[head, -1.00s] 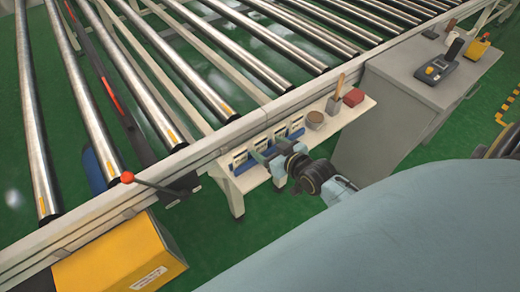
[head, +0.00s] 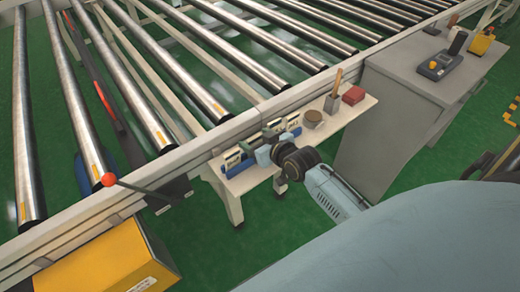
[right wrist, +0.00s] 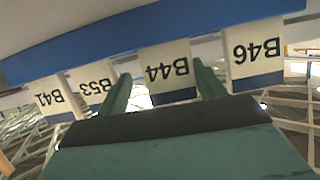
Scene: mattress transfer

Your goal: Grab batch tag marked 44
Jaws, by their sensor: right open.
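The batch tag marked B44 (right wrist: 167,70) is a white card with a dark blue lower band, upside down in the right wrist view. It hangs in a row from a blue bar (right wrist: 150,30), with tags B53 (right wrist: 90,84) and B41 (right wrist: 50,97) to its left and B46 (right wrist: 256,50) to its right. My right gripper (right wrist: 162,72) is open, with its green fingers on either side of B44; I cannot tell whether they touch it. In the head view my right gripper (head: 270,150) is at the tag rack and hides part of it. My left gripper is not in view.
The rack stands on a white shelf (head: 250,180) beside the roller conveyor (head: 200,95). A round container (head: 312,118), a grey holder (head: 331,104) and a red block (head: 353,95) stand along the shelf to the right. A grey cabinet (head: 385,120) is beyond.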

